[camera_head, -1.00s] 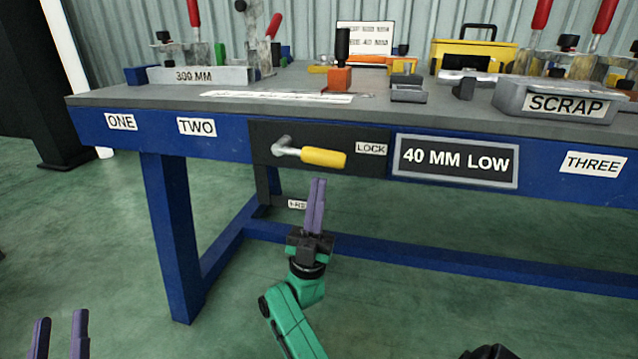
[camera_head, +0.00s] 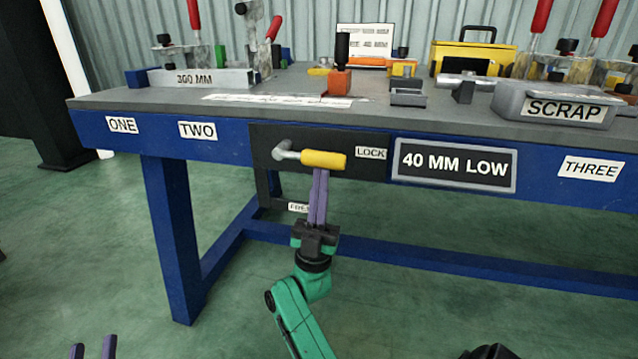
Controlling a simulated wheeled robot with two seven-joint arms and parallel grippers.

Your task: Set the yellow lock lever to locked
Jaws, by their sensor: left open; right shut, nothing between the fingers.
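The yellow lock lever (camera_head: 323,160) is on a black panel (camera_head: 268,140) on the front of the blue bench. Its grey pivot end is at the left, and its yellow grip points right, nearly level, towards the LOCK label (camera_head: 371,153). A second label (camera_head: 298,208), partly hidden and hard to read, is lower on the panel. My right gripper (camera_head: 321,172) is shut and empty, pointing up, with its purple fingertips just under the yellow grip. I cannot tell whether they touch it. My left gripper (camera_head: 93,347) is open at the bottom left edge, far from the lever.
The bench top (camera_head: 300,103) holds a 300 MM block (camera_head: 200,78), red-handled clamps, an orange block (camera_head: 336,82), a yellow toolbox (camera_head: 468,57) and a SCRAP tray (camera_head: 560,108). A blue leg (camera_head: 172,240) stands left of my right arm. The floor in front is clear.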

